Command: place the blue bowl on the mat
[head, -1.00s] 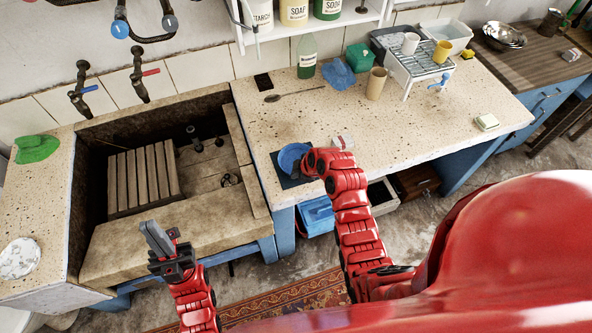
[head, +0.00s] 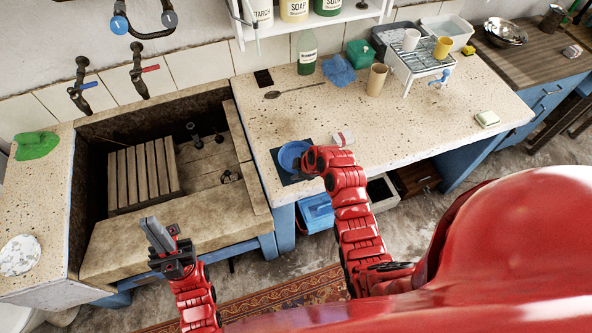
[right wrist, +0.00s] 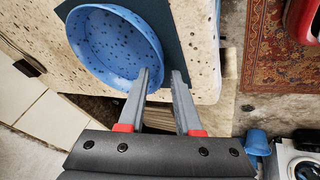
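The speckled blue bowl (head: 291,155) is at the counter's front edge, over a dark square mat (head: 285,179). In the right wrist view the bowl (right wrist: 112,45) covers part of the mat (right wrist: 185,40) and seems to reach past it on the left. Whether it rests fully on the mat is unclear. My right gripper (right wrist: 160,75) is open at the bowl's rim, one finger overlapping the bowl and the other outside it, with a gap between. In the head view my right arm hides its fingers. My left gripper (head: 158,235) is empty in front of the trough; its fingers look close together.
A small white and red item (head: 342,138) lies just behind my right gripper. A spoon (head: 290,91), blue cloth (head: 338,70), tan cup (head: 377,79) and dish rack (head: 418,62) stand further back. The stone trough (head: 150,165) is left.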

